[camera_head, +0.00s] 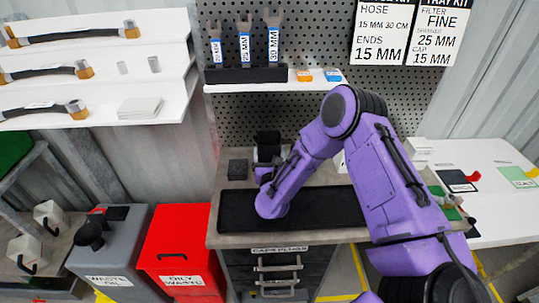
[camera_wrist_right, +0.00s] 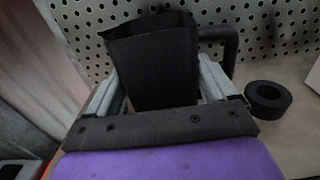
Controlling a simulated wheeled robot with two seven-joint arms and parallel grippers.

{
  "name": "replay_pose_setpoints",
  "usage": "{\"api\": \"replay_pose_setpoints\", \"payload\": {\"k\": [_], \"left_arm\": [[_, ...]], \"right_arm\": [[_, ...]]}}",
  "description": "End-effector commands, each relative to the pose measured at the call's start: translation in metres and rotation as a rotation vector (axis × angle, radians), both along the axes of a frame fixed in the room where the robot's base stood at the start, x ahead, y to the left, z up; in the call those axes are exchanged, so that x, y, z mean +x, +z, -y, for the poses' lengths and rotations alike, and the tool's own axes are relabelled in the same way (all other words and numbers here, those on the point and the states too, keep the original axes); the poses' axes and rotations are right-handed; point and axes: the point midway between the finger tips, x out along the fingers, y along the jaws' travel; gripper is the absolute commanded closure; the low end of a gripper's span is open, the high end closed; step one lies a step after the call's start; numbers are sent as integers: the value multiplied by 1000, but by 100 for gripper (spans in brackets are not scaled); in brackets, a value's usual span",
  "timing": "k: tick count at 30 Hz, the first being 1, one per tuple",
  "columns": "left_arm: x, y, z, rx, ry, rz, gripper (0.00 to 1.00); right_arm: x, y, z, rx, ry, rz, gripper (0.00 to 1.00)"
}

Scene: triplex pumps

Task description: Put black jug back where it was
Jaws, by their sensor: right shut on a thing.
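The black jug (camera_wrist_right: 152,62) is between the fingers of my right gripper (camera_wrist_right: 160,82) in the right wrist view. Its open rim is at the top and its handle is on the right, close to the pegboard. The gripper is shut on it. In the head view the jug (camera_head: 268,138) shows only in part at the back of the workbench (camera_head: 225,239), behind my purple right wrist. My right gripper (camera_head: 267,163) is mostly hidden there by the wrist. I cannot tell whether the jug's base touches the bench. My left gripper is in neither view.
A black mat (camera_head: 318,210) lies on the workbench, with a dark block (camera_head: 237,169) at its back left. A black ring (camera_wrist_right: 268,97) lies right of the jug. A shelf (camera_head: 275,87) with wrenches is above. Grey and red waste bins (camera_head: 181,250) stand left.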

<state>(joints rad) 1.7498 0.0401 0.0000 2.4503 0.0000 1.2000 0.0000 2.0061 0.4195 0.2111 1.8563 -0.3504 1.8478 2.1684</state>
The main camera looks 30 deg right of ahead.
Motion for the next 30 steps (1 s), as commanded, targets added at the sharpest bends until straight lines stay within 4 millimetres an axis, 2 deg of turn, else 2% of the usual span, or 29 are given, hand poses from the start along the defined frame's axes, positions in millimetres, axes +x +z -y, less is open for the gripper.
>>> {"api": "replay_pose_setpoints", "payload": {"k": [4, 5, 6, 14, 16, 24, 30], "left_arm": [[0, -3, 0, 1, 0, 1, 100], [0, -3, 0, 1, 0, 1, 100], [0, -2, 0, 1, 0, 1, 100], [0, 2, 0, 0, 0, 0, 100], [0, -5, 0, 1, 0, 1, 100], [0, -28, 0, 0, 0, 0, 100], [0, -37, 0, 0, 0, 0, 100]], "right_arm": [[0, -3, 0, 0, -1, 0, 57], [0, -2, 0, 0, -1, 0, 8], [0, -1, 0, 0, -1, 0, 0], [-1, 2, 0, 0, 0, 0, 0], [-8, -2, -6, 1, 1, -2, 0], [-65, -4, -41, 1, 4, -2, 0], [-96, -2, -59, 1, 1, -1, 0]]}}
